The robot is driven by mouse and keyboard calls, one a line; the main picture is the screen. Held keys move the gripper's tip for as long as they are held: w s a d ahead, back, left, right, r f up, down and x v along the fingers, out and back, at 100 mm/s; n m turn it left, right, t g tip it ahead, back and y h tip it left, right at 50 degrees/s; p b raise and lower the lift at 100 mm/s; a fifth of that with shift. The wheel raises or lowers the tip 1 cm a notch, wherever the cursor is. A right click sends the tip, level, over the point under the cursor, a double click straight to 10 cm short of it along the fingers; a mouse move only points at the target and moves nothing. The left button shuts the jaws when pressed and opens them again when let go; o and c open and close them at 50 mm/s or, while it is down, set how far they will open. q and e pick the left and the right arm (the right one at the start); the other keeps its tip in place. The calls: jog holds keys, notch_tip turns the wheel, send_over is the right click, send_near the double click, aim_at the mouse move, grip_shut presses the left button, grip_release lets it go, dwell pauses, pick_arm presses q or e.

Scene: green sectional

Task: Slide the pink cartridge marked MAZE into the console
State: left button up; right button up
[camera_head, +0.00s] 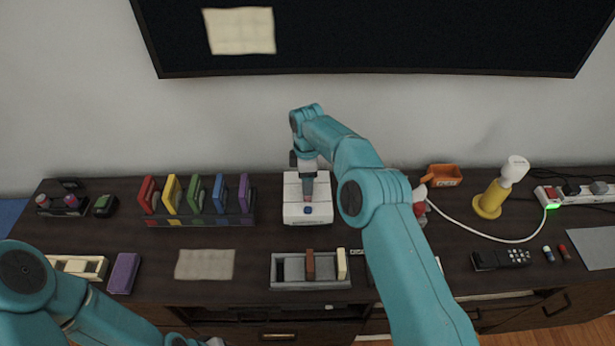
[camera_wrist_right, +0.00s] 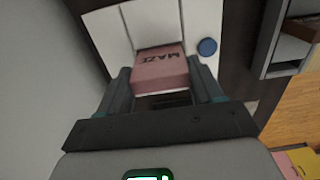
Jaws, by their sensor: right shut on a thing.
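The pink cartridge marked MAZE (camera_wrist_right: 163,72) is between the fingers of my right gripper (camera_wrist_right: 163,92) in the right wrist view. The gripper is shut on it. The cartridge's far end meets the white console (camera_wrist_right: 113,36) at its middle; I cannot tell how deep it sits. In the head view the white console (camera_head: 307,212) stands on the dark cabinet, with my right gripper (camera_head: 308,178) over its back part and a bit of the pink cartridge (camera_head: 308,187) showing below. A round blue button is on the console.
A rack (camera_head: 200,219) of coloured cartridges stands left of the console. A grey tray (camera_head: 310,284) with a few blocks lies in front. A beige cloth (camera_head: 205,265) lies front left. A screen hangs behind.

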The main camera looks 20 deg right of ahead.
jog(key=shift+f+b, duration=0.8)
jog(key=shift+f, duration=0.4)
jog(key=o, duration=1)
jog(key=shift+o, duration=0.5)
jog(key=shift+w+f, duration=0.1)
jog(key=shift+s+a, duration=0.1)
jog(key=shift+s, duration=0.15)
jog(key=shift+w, duration=0.1)
